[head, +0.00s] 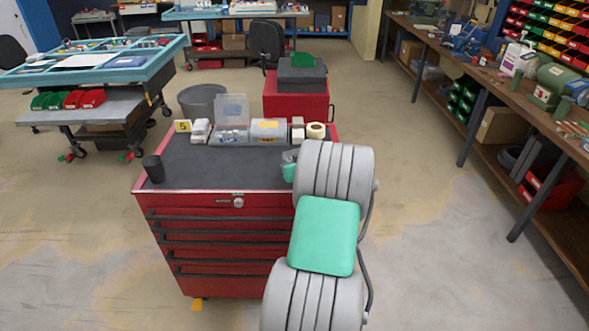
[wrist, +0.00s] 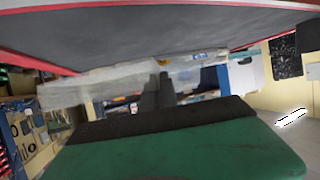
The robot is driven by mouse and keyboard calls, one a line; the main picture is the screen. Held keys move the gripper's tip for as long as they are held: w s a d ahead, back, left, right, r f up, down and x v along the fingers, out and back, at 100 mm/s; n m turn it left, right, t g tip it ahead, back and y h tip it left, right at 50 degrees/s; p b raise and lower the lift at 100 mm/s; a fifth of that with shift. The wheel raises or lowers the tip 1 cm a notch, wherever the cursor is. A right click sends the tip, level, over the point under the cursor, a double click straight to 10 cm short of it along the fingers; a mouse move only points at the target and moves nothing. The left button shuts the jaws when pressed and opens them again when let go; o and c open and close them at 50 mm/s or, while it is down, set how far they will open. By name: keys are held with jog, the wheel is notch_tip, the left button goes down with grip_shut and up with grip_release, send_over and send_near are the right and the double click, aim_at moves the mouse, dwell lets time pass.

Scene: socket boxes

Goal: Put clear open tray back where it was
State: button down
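A clear open tray (wrist: 90,88) shows in the wrist view as a pale, see-through block at the dark fingers. My gripper (wrist: 160,82) has its two fingers close together with little gap, and they appear shut on the tray's thin wall. In the head view, my gripper (head: 288,171) is low over the right side of the red tool chest's dark top (head: 205,170). A small clear piece of the tray (head: 289,156) shows beside it; my arm hides the rest. Whether the tray touches the top cannot be told.
Along the chest's back edge stand a yellow number sign (head: 183,126), small white boxes (head: 201,130), a clear case with raised lid (head: 232,110), a clear labelled container (head: 268,130) and a tape roll (head: 316,130). A black cup (head: 154,169) stands left. The middle is clear.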

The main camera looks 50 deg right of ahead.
jog(key=f, duration=0.1)
jog(key=d+f+p, duration=0.1)
jog(key=f, duration=0.1)
jog(key=d+f, duration=0.1)
jog(key=f, duration=0.1)
jog(key=shift+f+p, duration=0.1)
jog(key=shift+p, duration=0.3)
jog(key=c, duration=2.1)
grip_release()
jog(key=shift+f, duration=0.1)
jog(key=o, duration=0.5)
jog(key=shift+c, duration=0.2)
